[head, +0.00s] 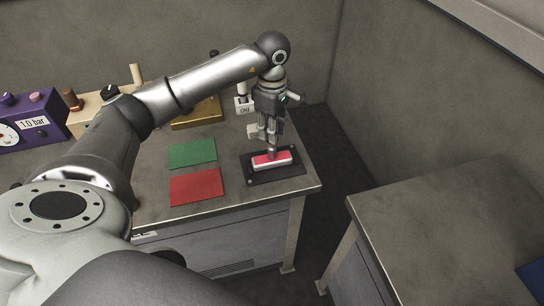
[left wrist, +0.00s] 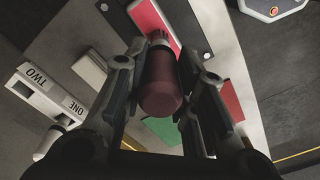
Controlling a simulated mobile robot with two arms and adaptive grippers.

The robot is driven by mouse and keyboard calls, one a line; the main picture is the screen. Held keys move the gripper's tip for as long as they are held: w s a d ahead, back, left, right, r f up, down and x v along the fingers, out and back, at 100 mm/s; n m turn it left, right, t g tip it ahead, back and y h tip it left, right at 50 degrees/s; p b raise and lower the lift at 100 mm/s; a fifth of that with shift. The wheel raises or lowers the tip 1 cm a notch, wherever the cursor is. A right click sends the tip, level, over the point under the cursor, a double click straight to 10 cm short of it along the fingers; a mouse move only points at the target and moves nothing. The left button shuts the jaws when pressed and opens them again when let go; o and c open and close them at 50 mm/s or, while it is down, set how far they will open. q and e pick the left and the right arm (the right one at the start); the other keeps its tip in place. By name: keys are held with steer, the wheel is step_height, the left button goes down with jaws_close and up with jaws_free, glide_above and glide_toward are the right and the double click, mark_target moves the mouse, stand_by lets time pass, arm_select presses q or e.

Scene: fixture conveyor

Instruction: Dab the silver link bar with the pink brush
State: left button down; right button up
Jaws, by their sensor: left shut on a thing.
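My left gripper (head: 271,144) points down over the red-topped pad with white sides (head: 284,160), which lies on a black plate (head: 298,170) near the table's right end. It is shut on the brush, whose dark pink handle (left wrist: 161,85) shows between the fingers in the left wrist view. The brush's lower end is at the pad's red top (left wrist: 150,20); I cannot tell whether they touch. A pale bar-like block (head: 256,131) lies just behind the gripper and also shows in the left wrist view (left wrist: 89,68); I cannot tell for sure that it is the silver link bar. My right gripper is out of view.
A green mat (head: 192,153) and a red mat (head: 196,187) lie left of the pad. A white switch box (head: 243,105), a brass-coloured block (head: 197,115) and a purple gauge box (head: 33,122) stand behind. A second table (head: 440,215) stands right, across a gap.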

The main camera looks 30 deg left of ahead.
arm_select(q)
steer(key=shift+r+p, duration=1.85)
steer(key=shift+r, duration=1.5)
steer(key=s+d+f+m+b, duration=0.1)
steer(key=s+d+m+b, duration=0.1)
steer(key=s+d+m, duration=1.1)
steer(key=s+m, duration=0.2)
steer(key=m, duration=0.4)
steer(key=shift+d+f, duration=0.2)
steer(key=shift+f, duration=0.2)
steer(key=shift+w, duration=0.15)
